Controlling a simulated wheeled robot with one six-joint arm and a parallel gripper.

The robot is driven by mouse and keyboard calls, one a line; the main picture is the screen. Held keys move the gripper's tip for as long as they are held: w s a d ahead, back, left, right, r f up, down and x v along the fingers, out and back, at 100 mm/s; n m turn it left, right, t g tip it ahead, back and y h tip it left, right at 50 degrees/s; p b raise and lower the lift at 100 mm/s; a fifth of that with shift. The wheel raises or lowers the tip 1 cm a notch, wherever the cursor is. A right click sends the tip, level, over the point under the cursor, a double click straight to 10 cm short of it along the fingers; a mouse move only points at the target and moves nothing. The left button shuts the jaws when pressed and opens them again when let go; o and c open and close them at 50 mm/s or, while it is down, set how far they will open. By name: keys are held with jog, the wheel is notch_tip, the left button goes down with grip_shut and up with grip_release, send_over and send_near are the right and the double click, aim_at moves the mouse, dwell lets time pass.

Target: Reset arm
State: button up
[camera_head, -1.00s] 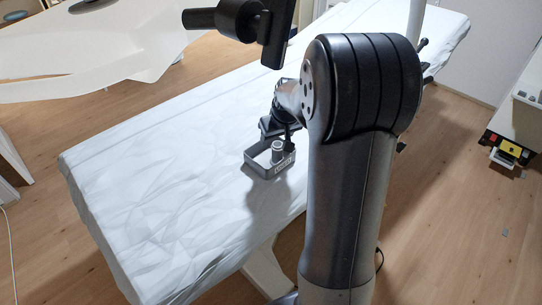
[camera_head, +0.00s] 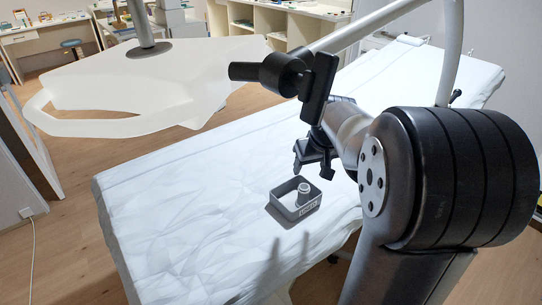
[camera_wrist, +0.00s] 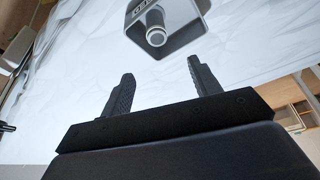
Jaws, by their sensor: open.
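My gripper (camera_head: 314,168) is raised above the white-covered couch (camera_head: 170,215), behind and above a small grey tray (camera_head: 289,213) in the head view. A small light cylinder (camera_head: 304,192) stands inside the tray. In the wrist view my gripper (camera_wrist: 160,90) is open with nothing between its two black fingers. The grey tray (camera_wrist: 180,35) shows beyond the fingertips, apart from them, with the cylinder (camera_wrist: 156,35) in it. My arm covers the right part of the couch in the head view.
A large white lamp (camera_head: 150,90) hangs over the couch's far left. A white pole (camera_head: 450,60) and a slanting white bar (camera_head: 365,22) stand close to my arm. Shelves (camera_head: 290,25) and desks line the back. The couch's left half is clear.

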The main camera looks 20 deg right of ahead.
aim_at(302, 184)
jog(key=x, duration=1.1)
jog(key=shift+s+b, duration=0.15)
jog(key=shift+b, duration=0.15)
notch_tip(302, 184, up, 4)
jog(key=p, duration=0.2)
jog(key=shift+p, duration=0.4)
jog(key=shift+r+p, duration=0.35)
jog(key=shift+r, duration=0.2)
jog(key=shift+f, duration=0.1)
